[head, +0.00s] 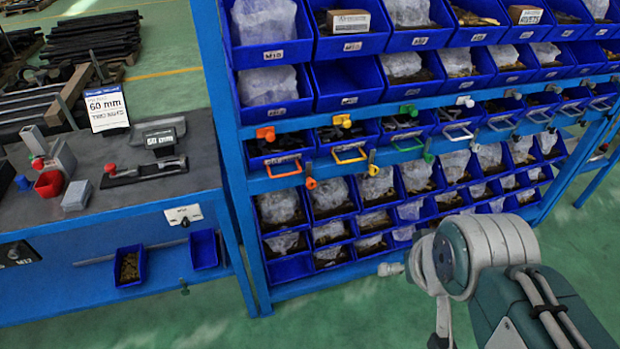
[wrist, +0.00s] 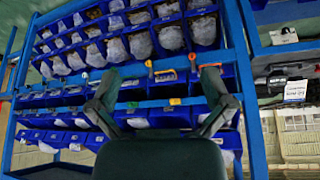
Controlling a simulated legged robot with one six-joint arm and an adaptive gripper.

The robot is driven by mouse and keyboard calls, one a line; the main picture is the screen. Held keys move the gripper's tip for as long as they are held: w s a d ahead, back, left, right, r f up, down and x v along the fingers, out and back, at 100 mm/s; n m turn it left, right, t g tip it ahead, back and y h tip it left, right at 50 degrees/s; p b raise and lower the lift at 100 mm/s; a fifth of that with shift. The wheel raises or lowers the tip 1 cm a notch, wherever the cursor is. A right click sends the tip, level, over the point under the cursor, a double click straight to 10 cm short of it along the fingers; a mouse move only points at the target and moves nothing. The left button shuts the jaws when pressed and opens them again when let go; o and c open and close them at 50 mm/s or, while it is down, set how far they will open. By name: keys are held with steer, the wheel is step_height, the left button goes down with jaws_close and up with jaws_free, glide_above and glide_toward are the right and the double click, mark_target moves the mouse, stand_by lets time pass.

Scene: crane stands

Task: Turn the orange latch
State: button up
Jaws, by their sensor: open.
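The orange latch (head: 284,168) is a looped handle on the front of a blue bin in the rack, at the left end of a row of coloured latches. An orange block (head: 266,133) sits above it and an orange knob (head: 311,183) at its lower right. In the wrist view, which looks upside down, an orange piece (wrist: 192,57) shows just left of the right finger, which hides part of that area. My gripper (wrist: 160,76) is open and empty, its fingers wide apart before the rack. My gripper's fingers are not clear in the head view.
Yellow (head: 351,155) and green (head: 408,142) latches sit to the right of the orange one. A blue rack post (head: 228,130) stands to its left. A workbench (head: 115,205) with tools and a sign (head: 106,108) is farther left. Green floor lies in front.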

mark_target(312, 186)
steer(key=shift+w, duration=0.1)
steer(key=shift+c, duration=1.3)
steer(key=w+a+f+n+t, duration=0.1)
steer(key=w+f+n+t, duration=0.15)
steer(key=w, duration=0.75)
steer(key=w+a+f+n+t+y, duration=0.1)
steer(key=w+a+f+n+t, duration=0.15)
steer(key=w, duration=0.65)
steer(key=w+f+n+t, duration=0.1)
steer(key=w+f, duration=0.2)
steer(key=w, duration=0.7)
steer(key=w+a+f+n+t+y, duration=0.2)
steer(key=w+a+f+n+t, duration=0.1)
steer(key=f, duration=0.6)
steer(key=w+a+f+n+t+y, duration=0.2)
steer(key=a+f+n+t, duration=0.1)
steer(key=f, duration=0.6)
steer(key=x, duration=1.1)
steer(key=shift+a+r, duration=0.15)
steer(key=shift+a, duration=0.05)
